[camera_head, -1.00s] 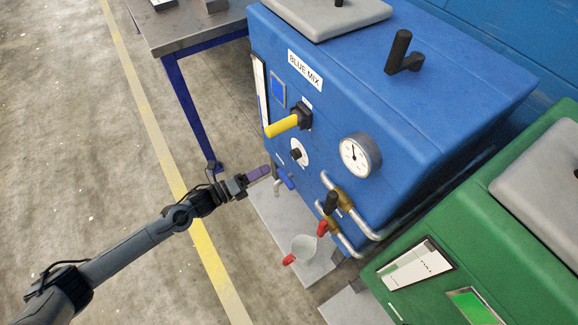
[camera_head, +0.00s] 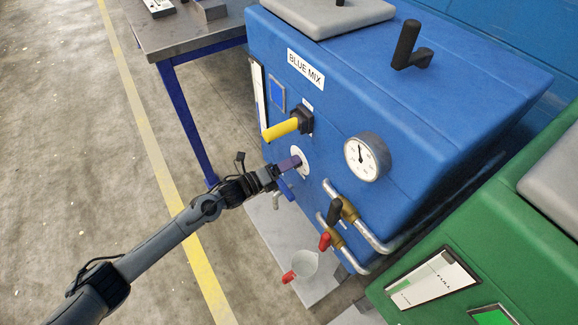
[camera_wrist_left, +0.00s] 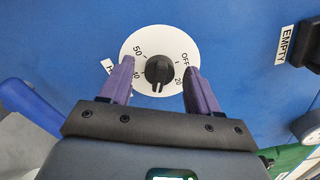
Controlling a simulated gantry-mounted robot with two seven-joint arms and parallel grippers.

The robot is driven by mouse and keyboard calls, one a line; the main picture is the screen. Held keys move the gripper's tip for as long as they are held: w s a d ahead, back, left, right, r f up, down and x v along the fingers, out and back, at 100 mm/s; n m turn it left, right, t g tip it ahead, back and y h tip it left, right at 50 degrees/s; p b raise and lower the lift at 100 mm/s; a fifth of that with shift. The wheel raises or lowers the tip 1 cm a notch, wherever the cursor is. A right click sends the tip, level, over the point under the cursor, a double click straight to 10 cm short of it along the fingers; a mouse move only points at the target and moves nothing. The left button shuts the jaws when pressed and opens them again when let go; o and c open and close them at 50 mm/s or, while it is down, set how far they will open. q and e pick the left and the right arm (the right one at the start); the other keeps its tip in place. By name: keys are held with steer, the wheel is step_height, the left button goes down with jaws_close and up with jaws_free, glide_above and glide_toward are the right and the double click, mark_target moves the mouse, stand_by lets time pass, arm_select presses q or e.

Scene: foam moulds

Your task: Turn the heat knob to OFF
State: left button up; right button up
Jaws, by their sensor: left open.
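The heat knob (camera_wrist_left: 158,71) is a small black knob on a white round dial (camera_wrist_left: 150,49) on the blue machine's front. In the left wrist view the dial shows OFF at upper right, 50 at upper left, and 10 and 20 lower down. My left gripper (camera_wrist_left: 155,85) is open, its purple fingers on either side of the knob and apart from it. In the head view the left gripper (camera_head: 292,163) is at the dial and hides the knob. My right gripper is not in view.
A yellow-handled lever (camera_head: 281,129) sits just above the dial and a pressure gauge (camera_head: 366,157) to its right. A blue tap handle (camera_head: 286,189) is just below the gripper. Brass valves and pipes (camera_head: 347,208) are lower right. Open floor lies left.

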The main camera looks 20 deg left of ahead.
arm_select(q)
steer(key=shift+w+d, duration=0.15)
steer(key=c, duration=1)
steer(key=shift+d+f+n+p, duration=0.15)
steer(key=shift+n+p, duration=2.7)
steer(key=shift+n, duration=3.1)
steer(key=shift+a+f+n+p, duration=0.15)
steer(key=shift+n+p, duration=2.65)
steer(key=shift+n, duration=3.15)
steer(key=shift+d, duration=0.1)
